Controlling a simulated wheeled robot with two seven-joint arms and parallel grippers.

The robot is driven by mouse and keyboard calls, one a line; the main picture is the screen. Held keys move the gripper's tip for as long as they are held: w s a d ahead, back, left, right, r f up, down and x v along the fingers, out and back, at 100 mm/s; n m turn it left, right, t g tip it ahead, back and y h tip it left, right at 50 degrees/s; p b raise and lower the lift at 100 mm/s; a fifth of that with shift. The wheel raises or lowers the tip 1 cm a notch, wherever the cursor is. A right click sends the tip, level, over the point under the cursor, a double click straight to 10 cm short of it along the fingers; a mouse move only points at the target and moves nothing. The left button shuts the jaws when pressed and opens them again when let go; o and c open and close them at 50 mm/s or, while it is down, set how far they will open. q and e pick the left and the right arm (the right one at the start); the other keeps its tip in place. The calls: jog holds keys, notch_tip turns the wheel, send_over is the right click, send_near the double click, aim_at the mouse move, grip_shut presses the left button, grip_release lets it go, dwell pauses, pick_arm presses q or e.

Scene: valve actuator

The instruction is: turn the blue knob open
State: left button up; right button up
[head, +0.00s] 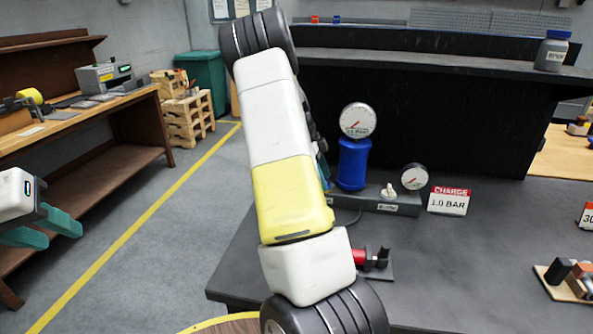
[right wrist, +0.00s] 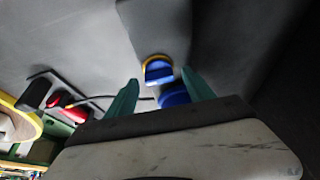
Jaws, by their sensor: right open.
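The blue knob (right wrist: 158,72) with a yellow edge shows in the right wrist view, on a grey block (right wrist: 160,25). My right gripper (right wrist: 160,77) is open, its two teal fingers apart, with the knob between and just beyond the tips in that view. I cannot tell whether they touch it. In the head view my right arm covers the knob and nearly all of that gripper. A blue cylinder (head: 352,165) with a round gauge (head: 358,120) on top stands beside the arm. My left gripper (head: 62,234) is open and empty at the left edge.
On the dark bench (head: 450,270) are a small gauge (head: 414,177), a white knob (head: 388,191), a "CHARGE 1.0 BAR" sign (head: 449,201) and a red-and-black fitting (head: 372,257). Loose blocks (head: 571,279) lie at the right. A wooden workbench (head: 80,120) stands at the left.

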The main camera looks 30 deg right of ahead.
grip_shut()
jog(key=shift+n, duration=0.3)
jog(key=n+t, duration=0.1)
jog(key=n, duration=0.1)
jog(key=n+t, duration=0.1)
jog(key=n, duration=0.1)
jog(key=shift+s+a+n+h, duration=0.1)
jog(key=shift+s+n+h, duration=0.1)
jog(key=shift+n+h, duration=0.1)
jog(key=n+t, duration=0.1)
jog(key=n, duration=0.1)
jog(key=n+t, duration=0.1)
jog(key=n, duration=0.2)
jog(key=shift+s+n, duration=0.1)
jog(key=shift+n, duration=0.2)
dwell(0.4)
grip_release()
